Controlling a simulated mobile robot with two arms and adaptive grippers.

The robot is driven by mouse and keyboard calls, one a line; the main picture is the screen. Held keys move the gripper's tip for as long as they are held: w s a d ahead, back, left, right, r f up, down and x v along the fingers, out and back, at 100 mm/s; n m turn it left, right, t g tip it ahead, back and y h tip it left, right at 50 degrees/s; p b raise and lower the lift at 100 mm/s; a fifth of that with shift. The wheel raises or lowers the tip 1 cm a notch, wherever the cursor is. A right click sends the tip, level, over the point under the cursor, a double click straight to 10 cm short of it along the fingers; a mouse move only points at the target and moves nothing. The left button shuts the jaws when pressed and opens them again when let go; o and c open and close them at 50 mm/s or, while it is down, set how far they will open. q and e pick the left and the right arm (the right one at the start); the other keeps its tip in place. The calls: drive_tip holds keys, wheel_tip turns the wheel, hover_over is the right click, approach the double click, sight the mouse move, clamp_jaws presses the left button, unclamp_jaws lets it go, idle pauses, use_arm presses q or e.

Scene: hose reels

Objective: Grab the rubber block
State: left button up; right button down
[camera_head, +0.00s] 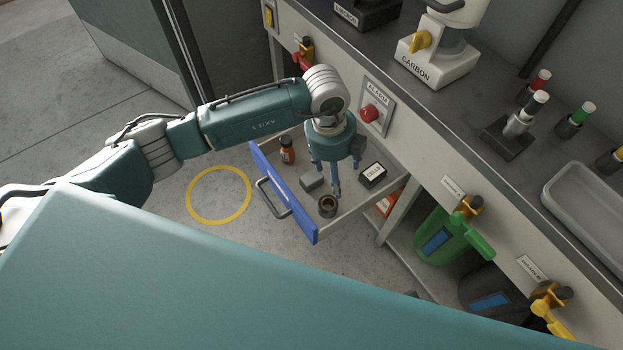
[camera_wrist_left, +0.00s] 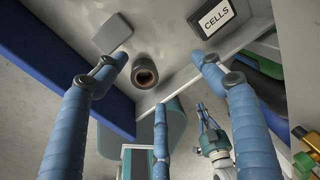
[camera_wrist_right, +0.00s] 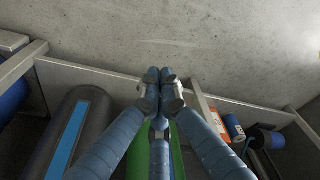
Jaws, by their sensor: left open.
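The rubber block appears to be the plain grey block (camera_head: 311,182) lying in the open drawer, left of my left gripper's fingers in the head view. It also shows in the left wrist view (camera_wrist_left: 113,34), at the upper left, near the tip of the left finger. My left gripper (camera_head: 335,190) points down into the drawer, with its fingers spread and nothing between them.
The drawer with a blue front (camera_head: 283,195) also holds an orange-brown bottle (camera_head: 287,150), a dark ring (camera_head: 327,206) and a black CELLS box (camera_head: 372,174). The bench (camera_head: 440,140) stands to the right. A green canister (camera_head: 440,238) is below it.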

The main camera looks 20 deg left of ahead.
use_arm(q)
drive_tip(key=w+a+n+y, duration=0.1)
drive_tip(key=w+a+y, duration=0.1)
drive_tip(key=a, duration=0.4)
hover_over(311, 177)
drive_tip(key=shift+y, duration=0.4)
wheel_tip(311, 177, down, 4)
drive_tip(key=shift+f+b, duration=0.1)
drive_tip(key=shift+b, duration=0.3)
wheel_tip(311, 177, down, 6)
drive_tip(key=shift+d+r+b, duration=0.1)
drive_tip(key=shift+r+b, duration=0.1)
drive_tip(key=shift+b, duration=0.35)
drive_tip(key=shift+f, duration=0.2)
drive_tip(key=c, duration=1.5)
use_arm(e)
drive_tip(key=r, duration=0.1)
drive_tip(key=w+r, duration=0.1)
drive_tip(key=r, duration=0.1)
drive_tip(key=w+r, duration=0.1)
drive_tip(key=r, duration=0.1)
drive_tip(key=shift+a, duration=0.1)
